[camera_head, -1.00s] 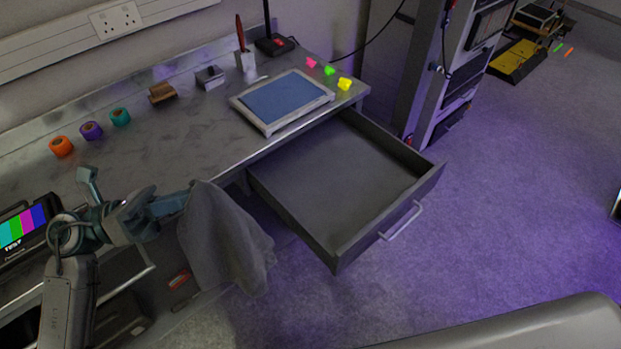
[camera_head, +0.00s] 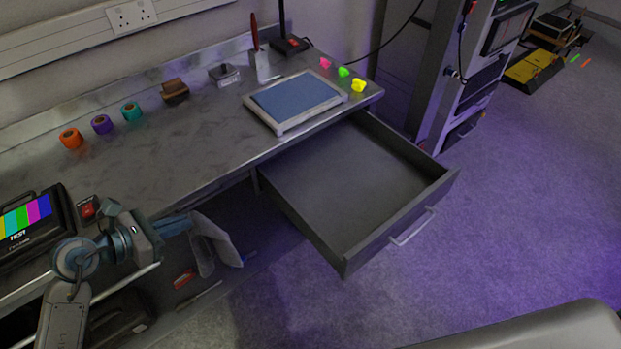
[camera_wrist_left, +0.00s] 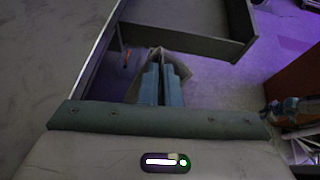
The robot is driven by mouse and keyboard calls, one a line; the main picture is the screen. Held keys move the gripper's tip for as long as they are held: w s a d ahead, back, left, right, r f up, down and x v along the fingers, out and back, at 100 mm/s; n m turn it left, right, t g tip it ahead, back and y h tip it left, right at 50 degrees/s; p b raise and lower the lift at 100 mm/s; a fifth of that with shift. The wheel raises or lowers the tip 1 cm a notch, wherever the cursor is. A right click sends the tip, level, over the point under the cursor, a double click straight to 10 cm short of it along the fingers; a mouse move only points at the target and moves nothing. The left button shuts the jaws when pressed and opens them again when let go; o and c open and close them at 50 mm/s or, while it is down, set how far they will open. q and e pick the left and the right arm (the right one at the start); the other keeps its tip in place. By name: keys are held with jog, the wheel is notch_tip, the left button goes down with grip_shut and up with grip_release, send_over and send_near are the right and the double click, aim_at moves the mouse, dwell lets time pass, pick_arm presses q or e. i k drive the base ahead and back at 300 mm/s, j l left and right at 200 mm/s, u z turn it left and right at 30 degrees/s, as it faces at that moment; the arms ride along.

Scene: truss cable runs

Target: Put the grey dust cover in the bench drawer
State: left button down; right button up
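The grey dust cover (camera_head: 207,246) hangs as limp cloth from my left gripper (camera_head: 188,224), in front of the bench's front edge and left of the drawer. In the left wrist view the blue fingers (camera_wrist_left: 161,84) are close together with the cover (camera_wrist_left: 178,64) showing around their tips. The bench drawer (camera_head: 350,179) is pulled out, and its visible inside is empty. The cover is outside the drawer and apart from it. My right gripper is not seen.
On the bench (camera_head: 200,150) are a framed blue panel (camera_head: 297,101), tape rolls (camera_head: 102,124), a test monitor (camera_head: 30,225) and small bright pieces (camera_head: 344,72). A red item (camera_head: 184,278) lies below the bench. Floor right of the drawer is clear.

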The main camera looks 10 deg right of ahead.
aim_at(351, 188)
jog(key=i+l+u, duration=0.1)
jog(key=l+u, duration=0.4)
jog(key=u, duration=0.2)
jog(key=i+l+u, duration=0.1)
jog(key=l+u, duration=0.4)
jog(key=l, duration=0.4)
jog(key=l+u, duration=0.2)
jog(key=l, duration=0.3)
jog(key=k+l+u, duration=0.15)
jog(key=l, duration=0.35)
jog(key=k+l, duration=0.1)
jog(key=l, duration=0.9)
jog(key=k+l, duration=0.15)
jog(key=l, duration=0.35)
jog(key=k+l+u, duration=0.1)
jog(key=l, duration=0.4)
jog(key=k+l, duration=0.1)
jog(key=l, duration=0.4)
jog(key=k+l, duration=0.1)
jog(key=l, duration=0.4)
